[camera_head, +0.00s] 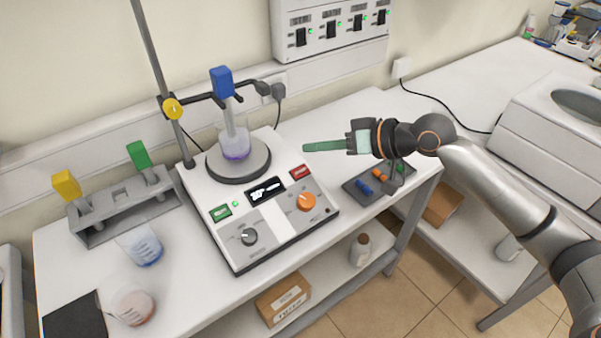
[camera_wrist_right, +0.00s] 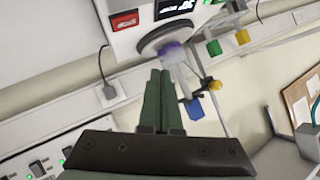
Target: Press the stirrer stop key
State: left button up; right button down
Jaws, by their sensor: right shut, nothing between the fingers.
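The stirrer (camera_head: 285,228) is a white box with a round plate on the bench. A red key (camera_head: 300,172) is on its panel right of the lit display (camera_head: 265,190); a green key (camera_head: 220,213) is on the left. The red key also shows in the right wrist view (camera_wrist_right: 125,20), at upper left. My right gripper (camera_head: 308,146) is shut and empty, its green fingers pointing left, above and behind the red key, apart from it. In the right wrist view its fingertips (camera_wrist_right: 160,74) are below the plate. My left gripper is not in view.
A beaker (camera_head: 235,142) with purple liquid stands on the plate, with a blue-topped probe (camera_head: 222,82) clamped above. An orange knob (camera_head: 306,202) and a dark knob (camera_head: 249,236) are on the panel. A dark tray (camera_head: 362,195) lies to the right.

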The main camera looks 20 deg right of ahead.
aim_at(294, 170)
jog(key=f+b, duration=0.1)
jog(key=w+f+b, duration=0.1)
jog(key=f+b, duration=0.2)
jog(key=f, duration=0.1)
jog(key=shift+w+a+b, duration=0.25)
jog(key=shift+a+b, duration=0.05)
jog(key=shift+b, duration=0.05)
jog(key=shift+w+a+f, duration=0.1)
jog(key=shift+w+f, duration=0.1)
jog(key=shift+f, duration=0.3)
jog(key=shift+w+f, duration=0.2)
jog(key=shift+f, duration=0.25)
jog(key=shift+b, duration=0.3)
jog(key=shift+w+f, duration=0.1)
jog(key=shift+f, duration=0.1)
dwell(0.5)
jog(key=shift+a+f, duration=0.1)
jog(key=shift+f, duration=0.15)
jog(key=shift+w+f, duration=0.2)
jog(key=shift+f, duration=0.25)
dwell(0.6)
dwell(0.3)
jog(key=shift+s+r+p, duration=0.3)
jog(key=shift+r+p, duration=0.55)
jog(key=shift+p, duration=0.05)
